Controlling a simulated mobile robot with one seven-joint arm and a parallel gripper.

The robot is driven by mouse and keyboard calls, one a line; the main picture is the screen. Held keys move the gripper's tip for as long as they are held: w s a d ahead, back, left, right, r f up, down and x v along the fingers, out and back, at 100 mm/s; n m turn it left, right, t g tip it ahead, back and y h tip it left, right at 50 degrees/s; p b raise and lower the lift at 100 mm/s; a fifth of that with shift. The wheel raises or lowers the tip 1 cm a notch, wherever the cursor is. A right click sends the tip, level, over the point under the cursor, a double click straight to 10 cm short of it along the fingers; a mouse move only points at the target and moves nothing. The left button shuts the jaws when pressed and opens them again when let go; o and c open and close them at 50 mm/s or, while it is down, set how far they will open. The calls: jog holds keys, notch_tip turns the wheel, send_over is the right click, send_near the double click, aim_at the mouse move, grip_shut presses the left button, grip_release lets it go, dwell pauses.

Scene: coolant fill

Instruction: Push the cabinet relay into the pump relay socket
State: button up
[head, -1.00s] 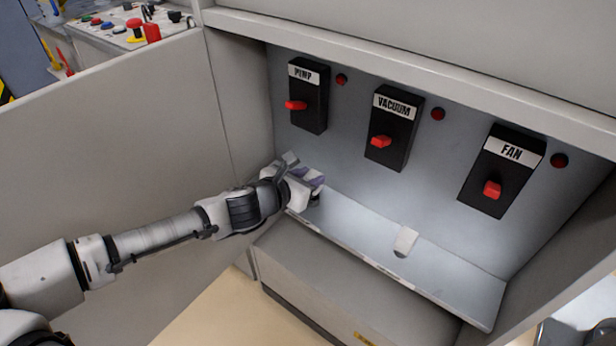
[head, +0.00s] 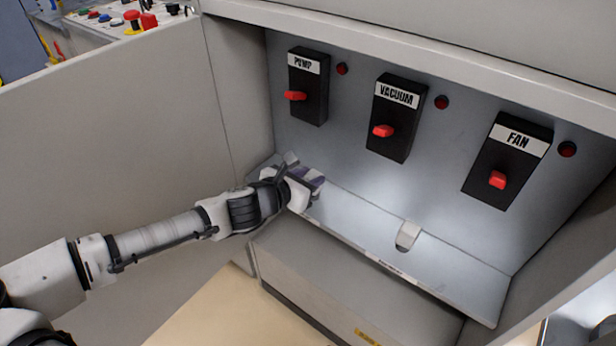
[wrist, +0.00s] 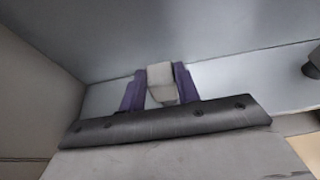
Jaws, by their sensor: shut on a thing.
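My gripper (head: 316,183) is low in the left part of the open cabinet, under the PUMP switch, close above the sloped ledge. In the wrist view its purple fingers (wrist: 157,88) are shut on a pale grey block, which I take to be the cabinet relay (wrist: 161,80). The block's lower end is between the fingers, and the gripper's dark edge cuts off the view below. The pump relay socket cannot be made out. Whether the relay touches a socket cannot be told. In the head view the hand hides the relay.
The back panel carries black PUMP (head: 309,90), VACUUM (head: 395,115) and FAN (head: 507,165) switches with red handles. A pale grey piece (head: 408,235) is on the ledge (head: 450,270) to the right. The cabinet's left wall (head: 235,100) is close to my gripper.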

jog(key=shift+f, duration=0.2)
jog(key=o, duration=1)
jog(key=shift+o, duration=0.2)
jog(key=v, duration=1.3)
jog(key=shift+s+a+r+p, duration=0.2)
jog(key=shift+s+p, duration=0.1)
